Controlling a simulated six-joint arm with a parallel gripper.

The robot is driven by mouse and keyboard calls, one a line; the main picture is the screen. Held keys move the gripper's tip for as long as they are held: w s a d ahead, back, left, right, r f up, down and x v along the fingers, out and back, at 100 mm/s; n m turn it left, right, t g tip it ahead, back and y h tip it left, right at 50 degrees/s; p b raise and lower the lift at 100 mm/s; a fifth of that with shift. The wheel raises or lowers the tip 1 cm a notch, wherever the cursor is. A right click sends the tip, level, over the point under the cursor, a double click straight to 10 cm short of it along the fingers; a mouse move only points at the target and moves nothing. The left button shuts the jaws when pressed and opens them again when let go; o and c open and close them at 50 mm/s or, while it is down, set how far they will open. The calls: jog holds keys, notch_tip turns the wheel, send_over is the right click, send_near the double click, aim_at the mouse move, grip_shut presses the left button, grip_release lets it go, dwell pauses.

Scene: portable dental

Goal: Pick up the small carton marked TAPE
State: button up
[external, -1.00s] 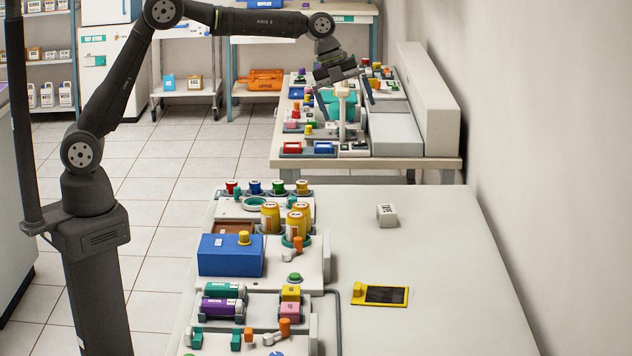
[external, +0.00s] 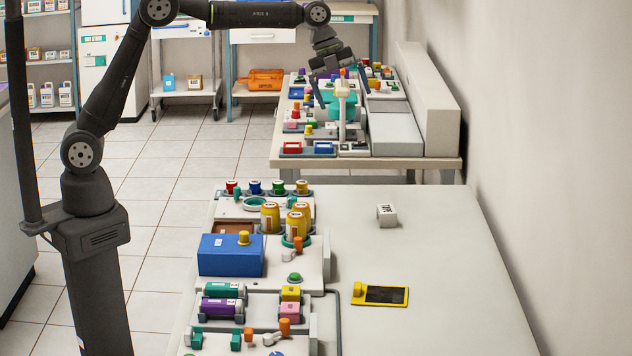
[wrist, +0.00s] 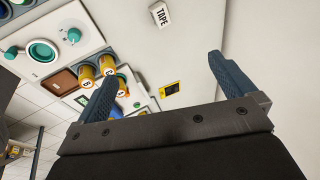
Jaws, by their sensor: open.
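The small white carton (external: 386,215) stands alone on the bare right part of the near table, close to its far end. In the wrist view the carton (wrist: 160,14) is at the top edge, with the black word TAPE readable on it. My gripper (external: 343,93) is high up and farther off than the carton, in front of the back bench in the external view. In the wrist view its two dark blue fingers (wrist: 158,72) are wide apart with nothing between them. The carton lies beyond the fingertips, well apart from them.
A yellow-framed dark pad (external: 385,295) lies nearer on the table. Yellow jars (external: 270,217), a blue box (external: 230,256) and several coloured parts crowd the table's left side. A wall runs along the right. The tabletop around the carton is clear.

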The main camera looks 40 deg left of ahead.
jog(key=c, duration=0.3)
jog(key=n+t+y, duration=0.2)
jog(key=n, duration=1.7)
send_near(386, 208)
jog(key=shift+n+h, duration=0.3)
jog(key=x, duration=1)
jog(key=shift+a+f, duration=0.1)
jog(key=shift+a, duration=0.05)
